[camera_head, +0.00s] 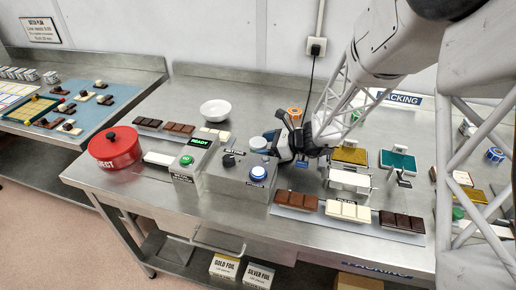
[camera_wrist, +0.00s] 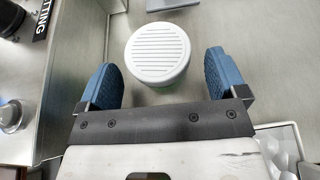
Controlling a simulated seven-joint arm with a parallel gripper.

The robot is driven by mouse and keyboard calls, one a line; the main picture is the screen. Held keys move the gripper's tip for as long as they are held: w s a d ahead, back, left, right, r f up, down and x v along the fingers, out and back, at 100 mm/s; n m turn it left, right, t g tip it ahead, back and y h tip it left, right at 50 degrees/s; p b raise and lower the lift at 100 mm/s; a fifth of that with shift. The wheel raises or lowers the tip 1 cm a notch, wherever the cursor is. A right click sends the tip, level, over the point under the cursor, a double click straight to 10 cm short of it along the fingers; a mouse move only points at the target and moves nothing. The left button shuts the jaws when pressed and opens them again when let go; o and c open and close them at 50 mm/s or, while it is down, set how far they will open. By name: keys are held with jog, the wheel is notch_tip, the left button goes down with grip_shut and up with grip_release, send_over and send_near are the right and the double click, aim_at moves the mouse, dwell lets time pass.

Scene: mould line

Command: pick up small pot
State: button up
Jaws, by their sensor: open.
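A small round pot (camera_wrist: 158,52) with a white ribbed lid stands on the metal bench in the wrist view. A trace of green shows at its near side. My gripper (camera_wrist: 161,72) is open, with one blue finger on each side of the pot and a clear gap to both. The fingers do not touch it. In the head view my gripper (camera_head: 284,146) is low over the bench, just right of and behind the grey control box. A pale round top (camera_head: 258,143) shows beside it, and I cannot tell for sure whether it is the same pot.
The grey control box (camera_head: 232,178), with a knob and a lit blue button, stands close to my gripper. A red lidded pot (camera_head: 115,147) stands at the left and a white bowl (camera_head: 215,109) at the back. Chocolate bars (camera_head: 348,210) lie in front; moulds (camera_head: 397,161) stand right.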

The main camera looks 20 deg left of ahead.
jog(key=shift+x, duration=1.4)
jog(key=shift+c, duration=0.2)
jog(key=c, duration=1)
